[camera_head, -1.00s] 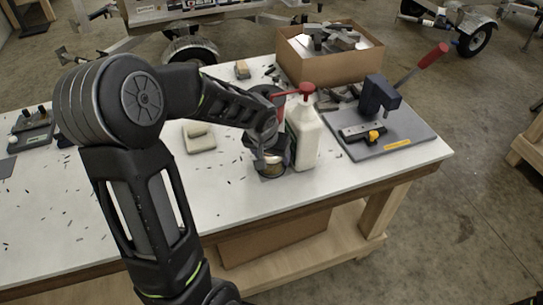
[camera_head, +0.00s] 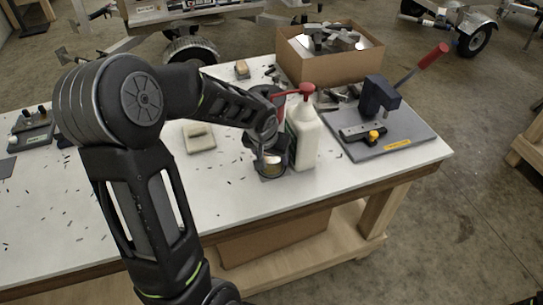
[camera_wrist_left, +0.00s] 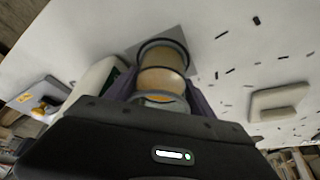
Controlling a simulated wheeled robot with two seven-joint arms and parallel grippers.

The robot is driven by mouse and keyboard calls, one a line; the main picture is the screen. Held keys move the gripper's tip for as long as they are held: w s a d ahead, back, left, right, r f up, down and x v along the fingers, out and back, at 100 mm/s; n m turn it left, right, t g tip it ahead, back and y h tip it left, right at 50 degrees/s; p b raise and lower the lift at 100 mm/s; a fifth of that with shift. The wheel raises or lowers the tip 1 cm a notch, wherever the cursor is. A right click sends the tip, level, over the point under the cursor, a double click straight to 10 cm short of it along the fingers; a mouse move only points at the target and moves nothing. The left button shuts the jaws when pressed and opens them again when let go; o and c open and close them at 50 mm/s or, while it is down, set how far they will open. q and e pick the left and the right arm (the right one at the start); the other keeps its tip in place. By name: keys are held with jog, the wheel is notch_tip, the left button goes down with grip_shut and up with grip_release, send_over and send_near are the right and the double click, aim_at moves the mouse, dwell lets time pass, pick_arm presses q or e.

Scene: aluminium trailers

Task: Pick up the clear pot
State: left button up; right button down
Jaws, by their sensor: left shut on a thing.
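The clear pot (camera_wrist_left: 162,80) stands between the fingers of my left gripper in the left wrist view, with tan contents and a dark rim. In the head view the pot (camera_head: 271,168) shows below my left gripper (camera_head: 270,158), partly hidden by the fingers. My left gripper is shut on the pot. The pot is at the white tabletop (camera_head: 235,195), over or on a grey square patch (camera_wrist_left: 185,45). I cannot tell whether it touches the surface. My right gripper is not in view.
A white pump bottle (camera_head: 305,135) with a red top stands close on the pot's right. A lever press (camera_head: 378,100) on a grey board and a cardboard box (camera_head: 335,68) are farther right and back. A beige block (camera_head: 199,138) lies left. Small dark scraps dot the table.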

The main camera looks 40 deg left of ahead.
pick_arm(q)
jog(key=shift+r, duration=0.75)
notch_tip(320, 180, up, 2)
jog(key=shift+w+r+b, duration=0.1)
jog(key=shift+b, duration=0.25)
jog(key=s+d+b, duration=0.1)
jog(key=s, duration=0.4)
jog(key=s+d+b, duration=0.1)
jog(key=s+d, duration=0.1)
jog(key=s, duration=0.2)
jog(key=s+d+b, duration=0.1)
jog(key=s, duration=0.4)
jog(key=shift+s+d, duration=0.15)
jog(key=shift+s, duration=0.2)
jog(key=shift+s+d+f+b, duration=0.15)
jog(key=shift+s+f+b, duration=0.3)
jog(key=shift+b, duration=0.6)
jog(key=shift+s+d+r+b, duration=0.2)
jog(key=shift+s+b, duration=0.4)
jog(key=shift+s+d+r, duration=0.1)
jog(key=shift+s+r, duration=0.05)
jog(key=shift+s, duration=0.2)
